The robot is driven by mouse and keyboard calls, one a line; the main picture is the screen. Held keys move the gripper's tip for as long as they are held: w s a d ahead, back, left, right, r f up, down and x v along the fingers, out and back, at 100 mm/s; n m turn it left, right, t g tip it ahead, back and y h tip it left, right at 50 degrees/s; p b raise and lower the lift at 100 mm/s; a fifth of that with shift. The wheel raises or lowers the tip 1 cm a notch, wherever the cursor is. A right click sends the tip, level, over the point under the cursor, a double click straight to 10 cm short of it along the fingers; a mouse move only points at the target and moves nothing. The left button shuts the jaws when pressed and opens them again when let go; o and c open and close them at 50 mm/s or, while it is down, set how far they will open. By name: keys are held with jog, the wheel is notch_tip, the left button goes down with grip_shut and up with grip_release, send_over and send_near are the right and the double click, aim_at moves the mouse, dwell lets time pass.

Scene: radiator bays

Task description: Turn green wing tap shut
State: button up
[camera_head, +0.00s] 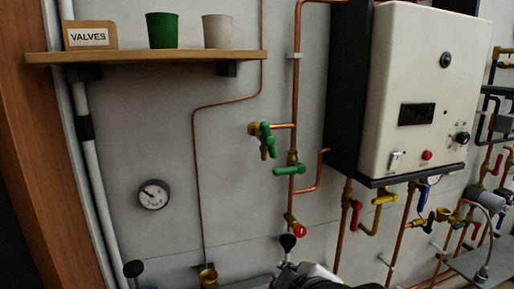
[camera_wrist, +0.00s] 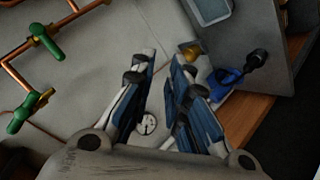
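Two green handles show on the copper pipes of the wall. One green handle (camera_head: 268,140) hangs down on a brass tap at the end of a short side pipe. The other green handle (camera_head: 289,170) lies nearly level across the upright pipe just below. I cannot tell surely which is the wing tap. In the wrist view both green handles are at the left, an upper one (camera_wrist: 46,42) and a lower one (camera_wrist: 22,112) beside brass. My gripper (camera_wrist: 164,64) is open and empty, apart from both handles. Its fingertips are not clear in the head view.
A white boiler (camera_head: 425,90) juts out right of the green handles. A wooden shelf (camera_head: 150,57) with a VALVES sign, a green cup and a pale cup is upper left. A round gauge (camera_head: 154,194) is lower left. A red handle (camera_head: 299,230) sits below. Coloured valves crowd the right.

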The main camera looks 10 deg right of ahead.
aim_at(269, 140)
jog(key=w+r+n+t, duration=0.1)
jog(key=w+r+n, duration=0.1)
jog(key=w+a+r+n+t+p, duration=0.1)
jog(key=w+r, duration=0.1)
jog(key=w+r+n+t+p, duration=0.1)
jog(key=w+r+n, duration=0.1)
jog(key=r, duration=0.1)
jog(key=shift+w+a+n+y, duration=0.3)
jog(key=shift+w, duration=0.05)
grip_shut()
jog(key=w+a+r+n+t+y+p, duration=0.1)
jog(key=w+a+r+n+t+p, duration=0.15)
jog(key=w+r+n+t, duration=0.35)
jog(key=w+d+r+n+g+p, duration=0.1)
jog(key=w+d+r+p, duration=0.1)
jog(key=w, duration=0.8)
jog(key=shift+d+r+g, duration=0.3)
jog(key=shift+d+r, duration=0.2)
jog(key=shift+r, duration=0.05)
